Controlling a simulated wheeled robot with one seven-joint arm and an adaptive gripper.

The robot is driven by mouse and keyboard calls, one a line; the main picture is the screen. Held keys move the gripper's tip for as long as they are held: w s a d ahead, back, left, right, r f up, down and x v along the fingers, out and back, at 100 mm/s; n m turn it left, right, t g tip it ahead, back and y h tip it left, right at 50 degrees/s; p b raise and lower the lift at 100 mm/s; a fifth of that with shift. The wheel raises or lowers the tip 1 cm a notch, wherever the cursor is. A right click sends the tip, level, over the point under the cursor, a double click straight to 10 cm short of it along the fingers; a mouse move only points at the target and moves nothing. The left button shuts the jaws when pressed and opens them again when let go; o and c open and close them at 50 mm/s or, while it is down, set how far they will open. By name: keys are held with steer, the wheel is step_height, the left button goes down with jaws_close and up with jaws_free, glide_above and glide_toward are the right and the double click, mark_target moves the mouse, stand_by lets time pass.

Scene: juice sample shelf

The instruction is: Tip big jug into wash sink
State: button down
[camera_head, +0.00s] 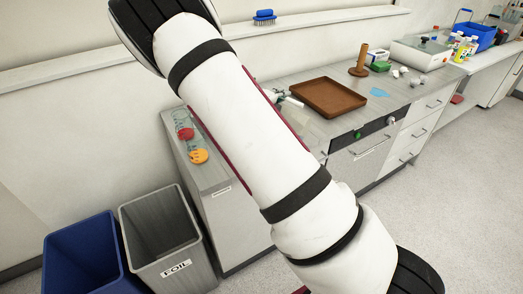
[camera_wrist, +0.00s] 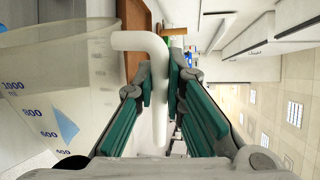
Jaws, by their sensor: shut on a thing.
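The big jug (camera_wrist: 55,85) fills the left of the wrist view, a translucent vessel with blue volume marks and figures such as 1000 and 800. Its white handle (camera_wrist: 158,110) runs between the green fingers of my gripper (camera_wrist: 160,82), which is shut on it. I cannot tell how much liquid is in the jug. I cannot make out the wash sink; the part of the counter behind my arm is hidden.
A brown tray (camera_head: 328,97) lies on the counter, with a wooden stand (camera_head: 359,62) and a balance (camera_head: 421,54) beyond. A clear container (camera_head: 183,124), a red item (camera_head: 186,134) and an orange item (camera_head: 199,156) are at the near end. Blue (camera_head: 85,255) and grey (camera_head: 165,245) bins stand below.

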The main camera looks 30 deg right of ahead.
mark_target(296, 102)
steer(key=s+d+r+m+p, duration=0.1)
steer(key=s, duration=0.1)
steer(key=s+d+r+p, duration=0.1)
steer(key=s+d+m+p, duration=0.1)
steer(key=s, duration=0.1)
steer(key=shift+s+r+m+t+p, duration=0.3)
steer(key=shift+s+r+t+p, duration=0.05)
steer(key=shift+r+t, duration=0.05)
steer(key=shift+w+a+f, duration=0.15)
steer(key=shift+w+f, duration=0.15)
steer(key=shift+s+d+r+m+p, duration=0.1)
steer(key=shift+s+d+m+p, duration=0.25)
steer(key=shift+s+m+p, duration=0.25)
steer(key=p, duration=0.1)
steer(key=s+r+m+p, duration=0.1)
steer(key=p, duration=0.1)
steer(key=shift+s+d+r+t, duration=0.15)
steer(key=shift+s+d+t, duration=0.1)
steer(key=shift+d+t, duration=0.15)
steer(key=s+d+f+m+t+p, duration=0.2)
steer(key=s+d+f+m+p, duration=0.2)
steer(key=s+f+m, duration=0.3)
steer(key=shift+s+d+f+m+p, duration=0.15)
steer(key=shift+s+d+m+p, duration=0.35)
steer(key=shift+m, duration=1)
steer(key=shift+a, duration=0.1)
